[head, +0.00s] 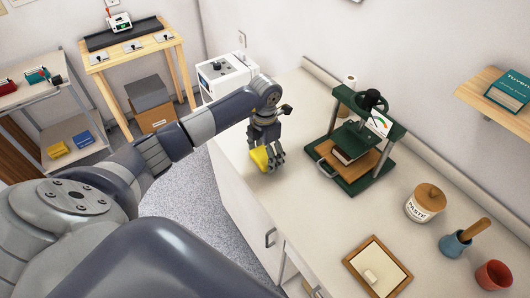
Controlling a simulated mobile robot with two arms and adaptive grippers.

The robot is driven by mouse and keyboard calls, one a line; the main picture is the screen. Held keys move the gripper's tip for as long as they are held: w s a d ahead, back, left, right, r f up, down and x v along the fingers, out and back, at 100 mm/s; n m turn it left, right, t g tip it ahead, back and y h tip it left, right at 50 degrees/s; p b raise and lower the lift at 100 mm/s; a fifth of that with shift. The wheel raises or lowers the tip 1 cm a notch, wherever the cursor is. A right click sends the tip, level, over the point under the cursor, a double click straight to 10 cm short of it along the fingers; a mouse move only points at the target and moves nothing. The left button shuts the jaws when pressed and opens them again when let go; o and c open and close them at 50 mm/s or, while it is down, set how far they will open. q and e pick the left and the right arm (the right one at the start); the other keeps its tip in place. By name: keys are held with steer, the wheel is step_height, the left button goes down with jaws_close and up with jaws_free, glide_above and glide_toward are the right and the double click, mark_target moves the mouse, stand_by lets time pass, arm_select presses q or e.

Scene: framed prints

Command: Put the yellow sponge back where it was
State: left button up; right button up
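The yellow sponge (260,158) is at the fingers of my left gripper (270,163), over the near left part of the white counter. The gripper points down and its fingers are closed around the sponge, partly hiding it. I cannot tell whether the sponge touches the counter. My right gripper is not in view.
A green press (352,178) with a book in it stands right of my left gripper. A paste jar (424,203), a blue pot (455,243), a red cup (493,275) and a wood-framed tray (352,263) are further right. The counter (305,225) between is clear.

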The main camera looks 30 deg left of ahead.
mark_target(265, 154)
arm_select(q)
steer(key=shift+r, duration=0.1)
stand_by(0.3)
steer(key=shift+r, duration=0.25)
step_height(265, 154, up, 12)
steer(key=b, duration=0.3)
steer(key=shift+f, duration=0.15)
